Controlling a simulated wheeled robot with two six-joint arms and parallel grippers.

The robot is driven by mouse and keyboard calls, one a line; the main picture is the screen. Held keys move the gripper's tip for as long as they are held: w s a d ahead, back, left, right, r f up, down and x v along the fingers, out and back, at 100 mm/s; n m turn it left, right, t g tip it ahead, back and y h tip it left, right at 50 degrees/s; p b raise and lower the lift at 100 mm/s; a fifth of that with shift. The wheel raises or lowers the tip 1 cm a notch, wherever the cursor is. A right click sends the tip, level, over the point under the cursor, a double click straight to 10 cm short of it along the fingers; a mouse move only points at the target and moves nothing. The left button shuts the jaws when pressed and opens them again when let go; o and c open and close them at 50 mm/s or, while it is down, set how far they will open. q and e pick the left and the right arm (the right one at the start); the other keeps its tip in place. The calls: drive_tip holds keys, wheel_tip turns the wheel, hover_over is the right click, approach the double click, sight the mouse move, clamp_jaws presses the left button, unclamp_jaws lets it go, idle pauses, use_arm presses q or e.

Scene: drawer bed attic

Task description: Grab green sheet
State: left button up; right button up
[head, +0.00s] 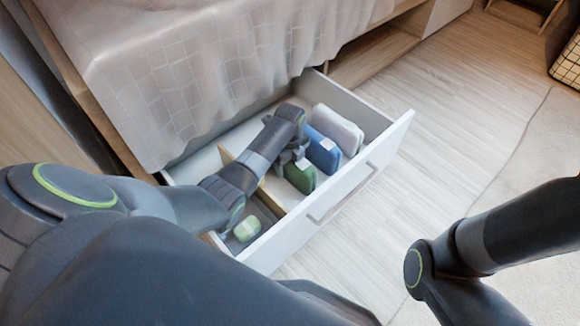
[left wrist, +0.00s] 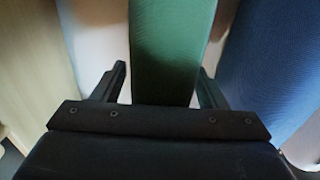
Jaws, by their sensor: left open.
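The green sheet (head: 301,178) is folded and stands upright in the open white drawer (head: 388,143), partly hidden by my left gripper. My left gripper (head: 292,164) is down inside the drawer at the sheet. In the left wrist view, the green sheet (left wrist: 170,48) lies between the two open fingers of my left gripper (left wrist: 160,82), with a gap showing on each side. My right arm shows at the lower right of the head view, but its gripper is out of the picture.
A blue folded sheet (head: 322,151) stands close beside the green one, with a pale grey one (head: 337,129) beyond it. A wooden divider (head: 280,193) is on the other side. A small pale green item (head: 246,229) lies in the near compartment. A draped bed cover (head: 200,75) hangs over the drawer's back.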

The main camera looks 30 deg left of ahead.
use_arm(q)
drive_tip(key=c, duration=1.3)
drive_tip(key=shift+r, duration=0.15)
